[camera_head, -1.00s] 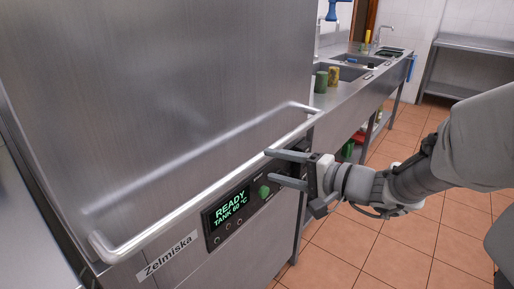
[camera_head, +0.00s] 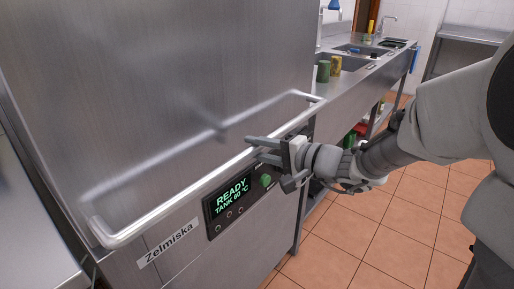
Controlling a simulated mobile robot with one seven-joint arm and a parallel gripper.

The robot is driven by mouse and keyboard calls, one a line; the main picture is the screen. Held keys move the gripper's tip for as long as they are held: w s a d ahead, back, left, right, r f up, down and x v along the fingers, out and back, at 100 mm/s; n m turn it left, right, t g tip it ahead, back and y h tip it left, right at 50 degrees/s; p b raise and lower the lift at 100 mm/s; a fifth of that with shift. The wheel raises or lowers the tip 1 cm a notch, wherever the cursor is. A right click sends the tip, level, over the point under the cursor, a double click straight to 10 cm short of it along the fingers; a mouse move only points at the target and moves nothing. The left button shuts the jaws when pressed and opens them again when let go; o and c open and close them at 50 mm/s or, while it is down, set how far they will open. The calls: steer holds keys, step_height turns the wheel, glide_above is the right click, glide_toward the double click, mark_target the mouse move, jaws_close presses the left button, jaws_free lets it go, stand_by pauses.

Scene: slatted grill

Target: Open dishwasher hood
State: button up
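The dishwasher hood (camera_head: 170,80) is a large brushed-steel box front, and it is down. Its long tubular handle (camera_head: 170,190) runs slanting from lower left to upper right across the front. My gripper (camera_head: 254,149) is at the right half of the handle, one finger along its upper side and one along its lower side. The fingers overlap the bar in the picture. Whether they press on it cannot be made out.
The tiled floor (camera_head: 350,240) at right is clear.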

jaws_close()
stand_by(0.9)
step_height(320, 180, up, 40)
steer(key=p, duration=1.7)
steer(key=shift+r, duration=0.15)
steer(key=o, duration=0.8)
jaws_free()
steer(key=shift+d, duration=0.1)
